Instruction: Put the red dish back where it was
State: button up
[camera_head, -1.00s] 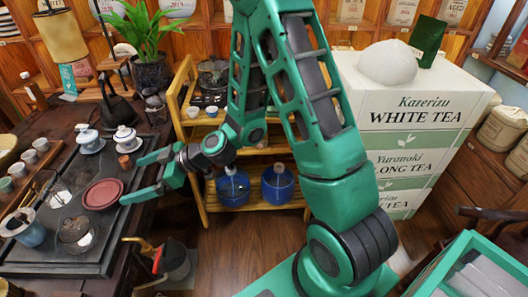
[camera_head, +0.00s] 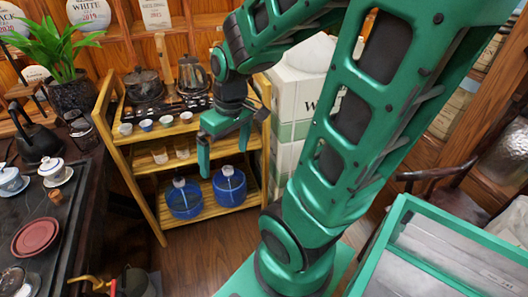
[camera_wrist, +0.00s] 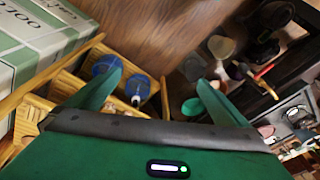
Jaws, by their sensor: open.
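The red dish (camera_head: 35,237) is a shallow round plate lying flat near the right edge of the dark tea tray (camera_head: 62,257) at the left of the head view. My gripper (camera_head: 224,152) is open and empty, in front of the wooden shelf and well to the right of the dish. In the wrist view my gripper's fingers (camera_wrist: 158,88) are spread apart with nothing between them.
The wooden shelf (camera_head: 152,207) holds small cups, kettles and blue jars (camera_head: 229,186). Lidded white cups (camera_head: 55,172) stand behind the dish. White tea boxes (camera_head: 293,105) are behind my arm. A green-edged crate (camera_head: 372,262) stands at the lower right.

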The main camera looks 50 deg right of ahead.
jog(key=s+d+r+m+g, duration=0.1)
jog(key=s+d+r+m, duration=0.1)
jog(key=s, duration=0.3)
jog(key=s+d+r+m, duration=0.2)
jog(key=s+m, duration=0.2)
jog(key=s, duration=0.2)
jog(key=shift+s+g, duration=0.25)
jog(key=shift+g, duration=0.15)
jog(key=shift+d, duration=0.1)
